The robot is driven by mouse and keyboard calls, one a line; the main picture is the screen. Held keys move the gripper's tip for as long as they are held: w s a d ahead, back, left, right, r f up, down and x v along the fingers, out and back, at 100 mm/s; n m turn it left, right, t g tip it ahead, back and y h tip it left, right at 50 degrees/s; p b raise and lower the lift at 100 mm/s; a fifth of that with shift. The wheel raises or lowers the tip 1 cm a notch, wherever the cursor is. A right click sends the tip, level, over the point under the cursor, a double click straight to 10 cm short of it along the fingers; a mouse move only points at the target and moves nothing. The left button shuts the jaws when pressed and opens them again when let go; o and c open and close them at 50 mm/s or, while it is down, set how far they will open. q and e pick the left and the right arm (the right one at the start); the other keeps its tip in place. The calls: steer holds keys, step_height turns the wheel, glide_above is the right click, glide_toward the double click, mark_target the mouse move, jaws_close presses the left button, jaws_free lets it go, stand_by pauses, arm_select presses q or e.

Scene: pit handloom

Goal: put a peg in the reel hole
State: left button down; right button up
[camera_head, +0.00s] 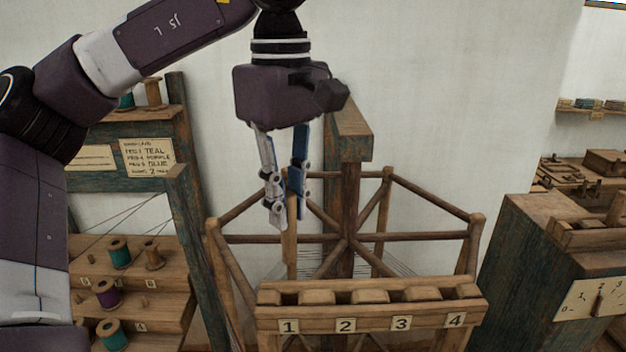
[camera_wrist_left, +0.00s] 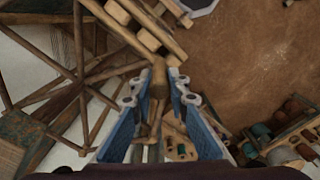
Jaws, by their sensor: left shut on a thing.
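My left gripper (camera_head: 284,214) hangs down in front of the white wall, left of the reel's post. It is shut on a wooden peg (camera_head: 291,248), which stands roughly upright and reaches below the fingertips. In the left wrist view the peg (camera_wrist_left: 158,76) shows end-on between the fingertips of the gripper (camera_wrist_left: 160,100). The reel (camera_head: 420,238) is a frame of wooden spokes and bars behind the peg. I cannot make out the reel hole, nor whether the peg touches the reel. My right gripper is not in view.
A wooden rack (camera_head: 372,312) with slots numbered 1 to 4 stands in front of the reel. A shelf (camera_head: 165,275) with teal and purple spools is at the left. A dark cabinet (camera_head: 530,255) with a dial stands at the right.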

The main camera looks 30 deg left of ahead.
mark_target(287, 263)
arm_select(q)
steer(key=shift+w, duration=0.35)
steer(key=shift+f, duration=0.1)
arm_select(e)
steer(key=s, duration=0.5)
arm_select(q)
steer(key=f, duration=0.1)
steer(key=s+f, duration=0.1)
steer(key=f, duration=0.1)
steer(key=shift+s, duration=0.25)
step_height(287, 263, down, 2)
steer(key=shift+f+b, duration=0.1)
steer(key=shift+b, duration=0.5)
steer(key=shift+f+b, duration=0.25)
steer(key=shift+b, duration=0.05)
steer(key=shift+s+f, duration=0.1)
steer(key=shift+f, duration=0.15)
steer(key=shift+f+b, duration=0.9)
steer(key=shift+b, duration=0.1)
steer(key=shift+f+b, duration=0.6)
steer(key=shift+f, duration=0.3)
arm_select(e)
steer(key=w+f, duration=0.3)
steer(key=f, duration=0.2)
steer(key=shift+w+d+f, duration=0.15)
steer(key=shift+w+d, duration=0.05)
